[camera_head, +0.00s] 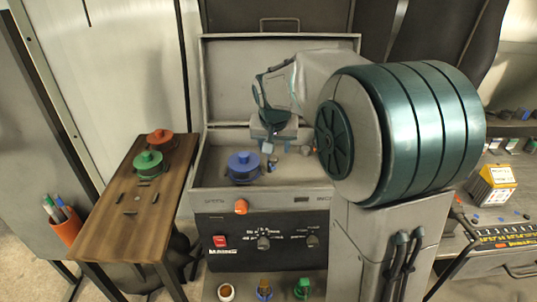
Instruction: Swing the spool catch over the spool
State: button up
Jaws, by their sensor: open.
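A blue spool (243,167) sits in the open-topped bay of the grey machine (318,198), towards its left side. My gripper (268,144) is over the bay, just behind and to the right of the blue spool, pointing down. It is open; I see nothing held in it, though its fingertips are small and partly hidden. Small metal parts show beside the spool and to the right of my gripper. I cannot tell which of them is the spool catch. My large green and grey arm covers the right part of the bay.
A wooden side table (118,226) at the left holds an orange spool (160,137) and a green spool (148,162). The machine's raised lid (225,85) stands behind the bay. Its front panel has an orange knob (241,207) and a red switch (220,241). A yellow-labelled box (492,187) stands at the right.

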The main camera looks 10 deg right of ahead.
aim_at(272, 156)
jog(key=shift+x, duration=2.6)
jog(key=shift+a, duration=0.15)
jog(key=c, duration=1)
jog(key=shift+a, duration=0.2)
